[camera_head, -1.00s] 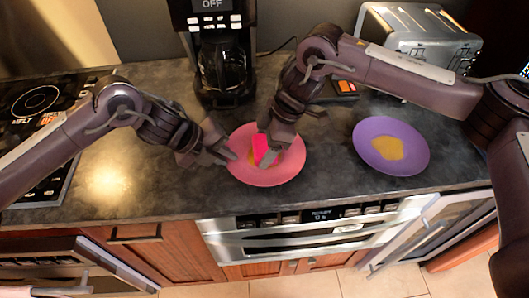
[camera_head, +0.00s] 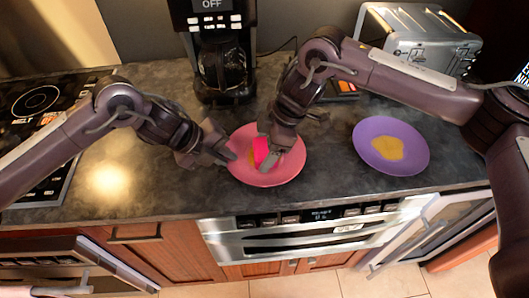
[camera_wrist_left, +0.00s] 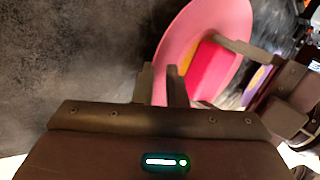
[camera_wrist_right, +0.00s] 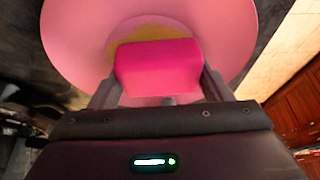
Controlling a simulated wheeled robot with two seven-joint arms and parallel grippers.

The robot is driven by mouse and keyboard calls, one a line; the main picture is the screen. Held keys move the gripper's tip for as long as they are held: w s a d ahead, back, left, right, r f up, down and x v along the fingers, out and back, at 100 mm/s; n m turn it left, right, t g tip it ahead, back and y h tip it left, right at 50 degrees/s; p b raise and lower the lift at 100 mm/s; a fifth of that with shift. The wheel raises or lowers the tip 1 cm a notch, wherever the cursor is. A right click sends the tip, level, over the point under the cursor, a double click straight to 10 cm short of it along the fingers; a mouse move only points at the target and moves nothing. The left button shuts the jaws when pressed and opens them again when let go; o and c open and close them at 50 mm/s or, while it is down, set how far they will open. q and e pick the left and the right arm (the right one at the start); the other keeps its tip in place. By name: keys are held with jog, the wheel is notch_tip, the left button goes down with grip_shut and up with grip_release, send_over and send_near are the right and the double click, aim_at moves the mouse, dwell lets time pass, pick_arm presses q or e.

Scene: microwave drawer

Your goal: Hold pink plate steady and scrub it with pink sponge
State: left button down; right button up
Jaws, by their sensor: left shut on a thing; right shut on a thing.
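The pink plate (camera_head: 284,174) lies on the dark counter, with a yellow-brown stain (camera_wrist_right: 150,33) at its middle. My left gripper (camera_head: 232,156) is shut on the plate's left rim; the left wrist view shows the rim (camera_wrist_left: 178,45) between its fingers (camera_wrist_left: 162,85). My right gripper (camera_head: 264,157) is shut on the pink sponge (camera_head: 260,150) over the plate's middle. In the right wrist view the sponge (camera_wrist_right: 158,68) sits between the fingers and covers part of the stain. Whether the sponge touches the plate is hard to tell.
A purple plate (camera_head: 368,151) with a yellow-brown stain lies to the right. A coffee maker (camera_head: 222,60) and a toaster (camera_head: 425,45) stand at the back. A stove (camera_head: 35,105) is at the left. The counter's front edge is close to the pink plate.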

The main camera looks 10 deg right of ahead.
pick_arm(q)
jog(key=shift+s, duration=0.1)
pick_arm(e)
jog(key=shift+w+d+f, duration=0.1)
jog(key=shift+w+f, duration=0.1)
jog(key=shift+w, duration=0.6)
pick_arm(q)
jog(key=shift+f, duration=0.1)
pick_arm(e)
jog(key=shift+s, duration=0.9)
jog(key=shift+w+r, duration=0.15)
jog(key=shift+w, duration=0.8)
jog(key=shift+s, duration=0.85)
jog(key=shift+w, duration=0.85)
jog(key=shift+s, duration=0.95)
jog(key=shift+w, duration=0.95)
jog(key=shift+s, duration=0.85)
jog(key=shift+w, duration=0.8)
jog(key=shift+s, duration=0.9)
jog(key=shift+w, duration=0.95)
